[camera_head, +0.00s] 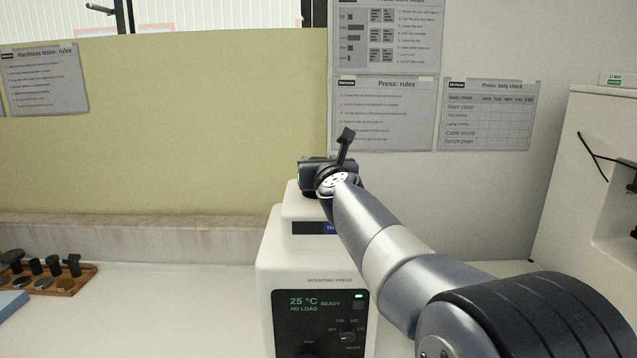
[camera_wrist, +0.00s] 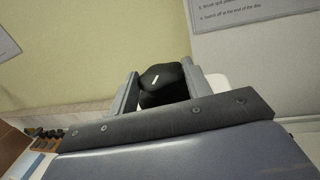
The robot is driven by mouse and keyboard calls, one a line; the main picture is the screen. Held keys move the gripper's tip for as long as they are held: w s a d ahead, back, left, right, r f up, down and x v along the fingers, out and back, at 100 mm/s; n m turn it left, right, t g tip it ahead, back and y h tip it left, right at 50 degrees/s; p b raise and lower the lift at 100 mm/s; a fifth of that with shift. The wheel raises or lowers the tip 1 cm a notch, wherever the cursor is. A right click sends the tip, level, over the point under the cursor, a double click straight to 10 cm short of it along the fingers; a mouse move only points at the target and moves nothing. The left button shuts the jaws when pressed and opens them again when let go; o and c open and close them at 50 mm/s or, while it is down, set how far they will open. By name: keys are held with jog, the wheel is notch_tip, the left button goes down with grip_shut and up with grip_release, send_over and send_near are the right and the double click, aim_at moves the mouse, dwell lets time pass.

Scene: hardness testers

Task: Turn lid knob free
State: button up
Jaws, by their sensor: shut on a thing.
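The lid knob (camera_wrist: 162,84) is a black, rounded knob with a short white mark on its top, seen in the wrist view. My gripper (camera_wrist: 160,88) is shut on it, with one grey finger on each side. In the head view my gripper (camera_head: 328,172) is at the top of the white mounting press (camera_head: 285,250). My wrist and arm hide the knob there. The press display (camera_head: 318,304) reads 25 °C, READY and NO LOAD, with a green light lit.
A wooden rack (camera_head: 62,280) with several dark parts stands on the bench at the left, beside a blue item (camera_head: 10,304). A yellow-green partition (camera_head: 170,130) and a wall with posted sheets (camera_head: 383,115) stand behind. A large white machine (camera_head: 575,200) is at the right.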

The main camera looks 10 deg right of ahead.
jog(key=shift+d+n+y+b, duration=0.2)
jog(key=shift+n+y+b, duration=0.6)
jog(key=shift+y+b, duration=0.3)
jog(key=shift+y, duration=0.5)
jog(key=o, duration=1)
jog(key=s+d+b, duration=0.1)
jog(key=s, duration=0.9)
jog(key=shift+s+d, duration=0.2)
jog(key=shift+s, duration=0.15)
jog(key=shift+w, duration=0.1)
jog(key=shift+w+a+p, duration=0.15)
jog(key=shift+w+a, duration=0.1)
jog(key=shift+w, duration=1.5)
jog(key=shift+w+a+p, duration=0.15)
jog(key=shift+w+a, duration=0.1)
jog(key=shift+w, duration=1.55)
jog(key=shift+w+a+p, duration=0.15)
jog(key=shift+w+a, duration=0.1)
jog(key=shift+w, duration=1.5)
